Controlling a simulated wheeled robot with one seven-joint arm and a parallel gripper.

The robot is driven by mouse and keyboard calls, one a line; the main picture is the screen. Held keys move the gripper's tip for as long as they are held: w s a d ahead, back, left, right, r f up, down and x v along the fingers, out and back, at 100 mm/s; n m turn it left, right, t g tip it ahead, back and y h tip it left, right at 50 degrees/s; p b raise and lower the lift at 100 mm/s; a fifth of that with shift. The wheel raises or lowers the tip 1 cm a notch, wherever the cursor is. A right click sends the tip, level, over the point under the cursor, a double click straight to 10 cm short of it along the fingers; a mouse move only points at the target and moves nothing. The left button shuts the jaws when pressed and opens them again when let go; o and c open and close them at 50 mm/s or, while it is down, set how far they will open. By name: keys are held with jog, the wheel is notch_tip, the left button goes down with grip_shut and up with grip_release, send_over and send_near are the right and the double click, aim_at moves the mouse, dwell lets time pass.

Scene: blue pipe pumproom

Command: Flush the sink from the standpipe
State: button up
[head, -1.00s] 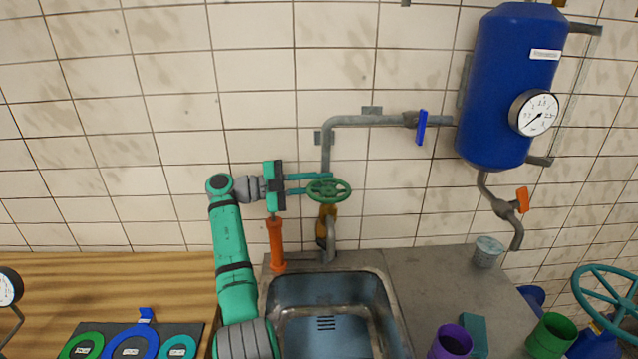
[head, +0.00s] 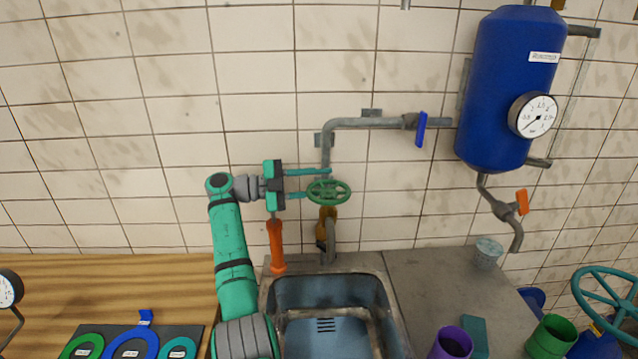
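A standpipe (head: 326,160) rises on the tiled wall behind the sink (head: 388,315). It carries a green handwheel (head: 329,191) above a brass valve body and a downturned grey spout (head: 329,243) over the sink's back edge. My gripper (head: 316,183) comes in from the left at the handwheel's height. Its two teal fingers are spread apart, one above the wheel's level and one at its left rim. The lower fingertip is partly hidden by the wheel, so I cannot tell whether it touches. The sink basin looks empty, with a slotted drain (head: 326,325).
An orange post (head: 276,245) stands just below my gripper. A blue lever (head: 421,129) is on the upper pipe. A blue tank (head: 508,85) with a gauge and an orange lever (head: 522,202) hang at right. A metal cup (head: 488,253) stands on the counter.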

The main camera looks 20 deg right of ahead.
jog(key=shift+d, duration=0.1)
jog(key=shift+w+f, duration=0.1)
jog(key=w+a, duration=0.2)
jog(key=a, duration=0.8)
jog(key=shift+a, duration=0.25)
